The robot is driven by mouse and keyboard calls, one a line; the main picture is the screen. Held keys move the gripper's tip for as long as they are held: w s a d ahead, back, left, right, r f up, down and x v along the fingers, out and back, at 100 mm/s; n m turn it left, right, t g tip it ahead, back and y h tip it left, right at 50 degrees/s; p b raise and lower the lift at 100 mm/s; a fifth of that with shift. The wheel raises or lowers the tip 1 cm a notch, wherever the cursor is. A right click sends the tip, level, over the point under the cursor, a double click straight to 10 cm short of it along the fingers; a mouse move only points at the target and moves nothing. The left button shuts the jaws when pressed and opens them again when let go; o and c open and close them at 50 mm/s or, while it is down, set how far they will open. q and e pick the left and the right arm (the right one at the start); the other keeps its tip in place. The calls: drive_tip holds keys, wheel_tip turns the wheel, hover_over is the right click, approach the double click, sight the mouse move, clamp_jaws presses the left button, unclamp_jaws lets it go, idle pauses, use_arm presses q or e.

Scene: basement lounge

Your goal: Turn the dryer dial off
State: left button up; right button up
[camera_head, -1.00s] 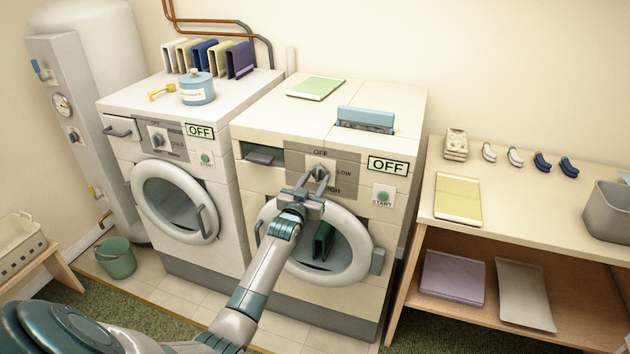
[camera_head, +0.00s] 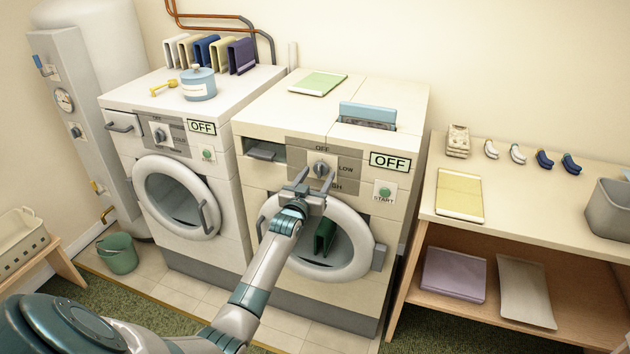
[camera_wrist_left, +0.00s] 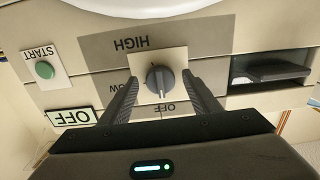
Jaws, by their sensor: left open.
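The dryer is the right-hand machine (camera_head: 285,215). Its grey dial (camera_head: 320,170) sits on a panel marked OFF, LOW and HIGH. In the left wrist view, which is upside down, the dial (camera_wrist_left: 159,80) has its grip bar lined up along the OFF–HIGH axis. A sign (camera_head: 390,162) reading OFF is beside the panel, and it also shows in the left wrist view (camera_wrist_left: 72,117). My left gripper (camera_head: 315,180) is open in front of the dial. Its fingers (camera_wrist_left: 160,98) stand on either side of the dial with gaps. My right gripper is not in view.
A green START button (camera_head: 385,192) is right of the dial. The round dryer door (camera_head: 350,258) is below. A second machine (camera_head: 180,200) with its own dial stands left. A wooden shelf table (camera_head: 520,200) is at right.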

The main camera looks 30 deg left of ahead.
use_arm(q)
drive_tip(key=shift+s, duration=0.1)
drive_tip(key=b+v, duration=0.3)
drive_tip(key=v, duration=1.4)
drive_tip(key=shift+s, duration=0.15)
drive_tip(key=shift+a, duration=0.1)
